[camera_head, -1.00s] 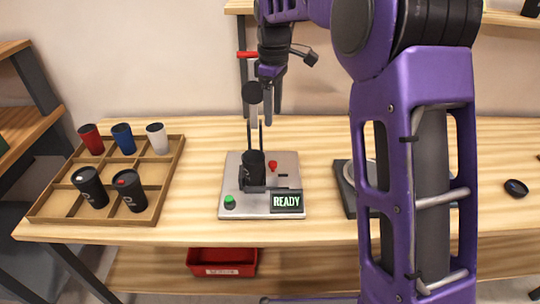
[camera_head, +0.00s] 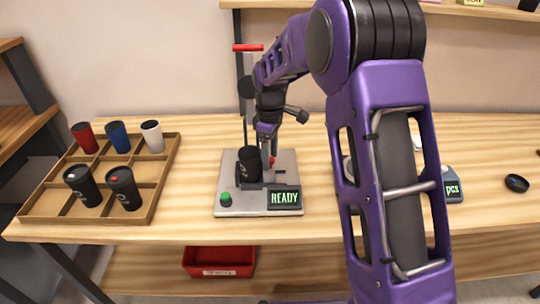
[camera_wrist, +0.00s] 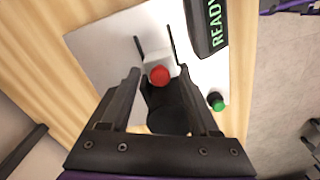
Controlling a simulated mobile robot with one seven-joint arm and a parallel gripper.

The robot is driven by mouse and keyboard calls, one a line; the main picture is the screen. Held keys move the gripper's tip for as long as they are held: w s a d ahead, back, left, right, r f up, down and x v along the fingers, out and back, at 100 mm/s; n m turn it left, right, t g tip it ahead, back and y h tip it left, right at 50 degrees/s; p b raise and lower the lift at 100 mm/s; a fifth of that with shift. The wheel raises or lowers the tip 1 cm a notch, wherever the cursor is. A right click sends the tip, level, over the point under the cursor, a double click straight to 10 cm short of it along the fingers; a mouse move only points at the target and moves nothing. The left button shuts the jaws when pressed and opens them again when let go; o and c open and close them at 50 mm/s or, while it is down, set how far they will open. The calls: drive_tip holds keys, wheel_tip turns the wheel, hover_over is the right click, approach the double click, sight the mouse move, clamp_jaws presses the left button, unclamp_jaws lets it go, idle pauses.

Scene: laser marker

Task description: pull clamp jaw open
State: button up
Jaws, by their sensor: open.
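The laser marker's pale base plate (camera_head: 232,178) stands on the table, with a black cup (camera_head: 249,163) on it. The clamp jaw's red knob (camera_head: 272,160) is just right of the cup. My gripper (camera_head: 267,151) is low over the plate, close to the knob and right beside the cup. In the wrist view my gripper (camera_wrist: 158,88) is open, with its fingers on either side of the red knob (camera_wrist: 159,75). The dark cup (camera_wrist: 170,118) shows behind the knob, between the fingers. Contact with the knob cannot be told.
A READY display (camera_head: 284,200) and a green button (camera_head: 226,199) sit at the plate's front. A wooden tray (camera_head: 41,210) with several cups is at left. A dark device with a small screen (camera_head: 453,189) is partly behind my arm. A red bin (camera_head: 219,262) is below.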

clamp_jaws()
idle(0.3)
idle(1.1)
